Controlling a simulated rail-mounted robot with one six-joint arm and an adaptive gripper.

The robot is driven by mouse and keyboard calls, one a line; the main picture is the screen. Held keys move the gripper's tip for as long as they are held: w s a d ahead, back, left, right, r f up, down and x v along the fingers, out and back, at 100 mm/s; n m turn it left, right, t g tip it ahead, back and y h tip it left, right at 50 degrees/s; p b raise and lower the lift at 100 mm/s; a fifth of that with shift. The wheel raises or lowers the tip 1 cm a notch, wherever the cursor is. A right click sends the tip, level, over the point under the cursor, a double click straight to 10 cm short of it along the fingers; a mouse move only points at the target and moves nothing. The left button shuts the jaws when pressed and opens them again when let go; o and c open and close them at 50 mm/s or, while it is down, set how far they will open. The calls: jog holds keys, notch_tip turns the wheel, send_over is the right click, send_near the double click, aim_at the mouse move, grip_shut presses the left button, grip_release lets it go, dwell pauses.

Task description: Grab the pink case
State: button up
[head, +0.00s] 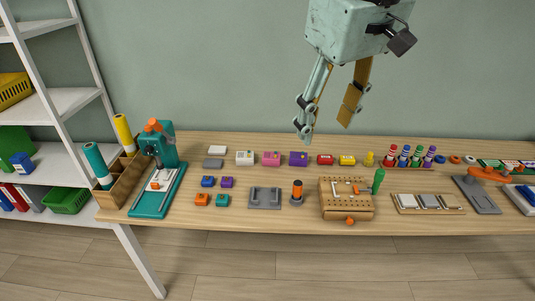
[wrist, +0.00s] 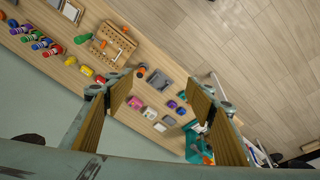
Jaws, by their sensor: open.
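The pink case (head: 271,159) lies on the wooden table in the back row, between a white case (head: 244,158) and a purple case (head: 298,159). The pink case also shows in the wrist view (wrist: 149,113), small and between the spread fingers. My gripper (head: 326,125) is open and empty. In the head view it hangs high, above and right of the pink case, with its fingers pointing down. It touches nothing on the table. In the wrist view my gripper (wrist: 168,95) has one finger at each side.
Red (head: 325,159) and yellow (head: 346,160) cases continue the row rightward. A teal press (head: 160,175) stands at the left. A pegboard block (head: 346,200) with a green-handled tool (head: 378,181) and an orange-topped peg (head: 297,193) stand in front. Air above the row is clear.

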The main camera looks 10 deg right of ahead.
jog(key=w+f+n+p, duration=0.1)
jog(key=w+f+n, duration=0.15)
jog(key=w, duration=1.25)
jog(key=n+g+p, duration=0.3)
jog(key=n, duration=0.5)
send_over(271, 155)
notch_tip(271, 155, down, 29)
jog(key=shift+s, duration=0.2)
jog(key=shift+f+b, duration=0.5)
jog(key=shift+f, duration=3.75)
jog(key=shift+w+f+b, duration=0.1)
jog(key=shift+f+b, duration=0.65)
jog(key=shift+f, duration=1.85)
